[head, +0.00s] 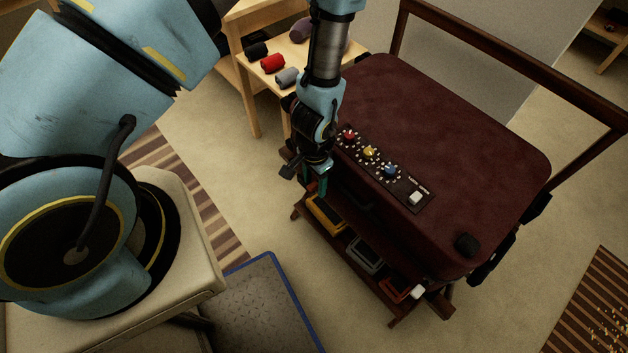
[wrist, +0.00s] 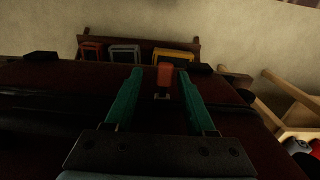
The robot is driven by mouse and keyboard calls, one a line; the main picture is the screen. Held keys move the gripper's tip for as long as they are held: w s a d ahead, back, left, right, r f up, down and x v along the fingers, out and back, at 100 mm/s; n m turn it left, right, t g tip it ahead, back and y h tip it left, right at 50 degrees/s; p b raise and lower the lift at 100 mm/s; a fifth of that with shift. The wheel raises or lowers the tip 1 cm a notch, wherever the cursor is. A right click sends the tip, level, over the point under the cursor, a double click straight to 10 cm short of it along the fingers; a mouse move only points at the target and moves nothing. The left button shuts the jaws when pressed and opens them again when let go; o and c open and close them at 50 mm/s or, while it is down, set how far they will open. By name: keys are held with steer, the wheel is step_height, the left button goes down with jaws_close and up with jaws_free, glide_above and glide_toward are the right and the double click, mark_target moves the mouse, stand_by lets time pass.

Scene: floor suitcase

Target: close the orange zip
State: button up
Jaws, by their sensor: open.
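The orange zip pull (wrist: 165,75) stands out from the side of the dark maroon suitcase (head: 450,130), just above a small pale fitting. My gripper (wrist: 161,92) is open, with one teal finger on each side of the pull. The pull lies between the fingertips, nearer the right one; I cannot tell whether they touch it. In the head view, my gripper (head: 318,187) points down beside the suitcase's near left end. The pull is mostly hidden there, and the zip's line is too dark to follow.
The suitcase lies on a wooden rack with yellow (head: 327,213), grey (head: 366,256) and orange-red (head: 399,288) trays below. A control panel (head: 390,172) is on its top. A wooden stand (head: 290,58) with rolled cloths is close behind my gripper.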

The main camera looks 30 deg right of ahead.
mark_target(314, 186)
steer(key=shift+w+r, duration=0.1)
step_height(314, 186, up, 11)
steer(key=b, duration=0.2)
steer(key=shift+f, duration=0.2)
stand_by(0.7)
steer(key=w+a+r+n+t, duration=0.1)
steer(key=w+a+r+n, duration=0.9)
steer(key=w+a+r, duration=0.8)
steer(key=s+a+r+n, duration=0.1)
steer(key=a+r+n, duration=0.1)
steer(key=a, duration=0.3)
steer(key=s+a+r+n, duration=0.1)
steer(key=a+r+n, duration=0.1)
steer(key=a, duration=0.3)
steer(key=shift+s+a+n+t, duration=0.3)
steer(key=shift+s+a, duration=0.05)
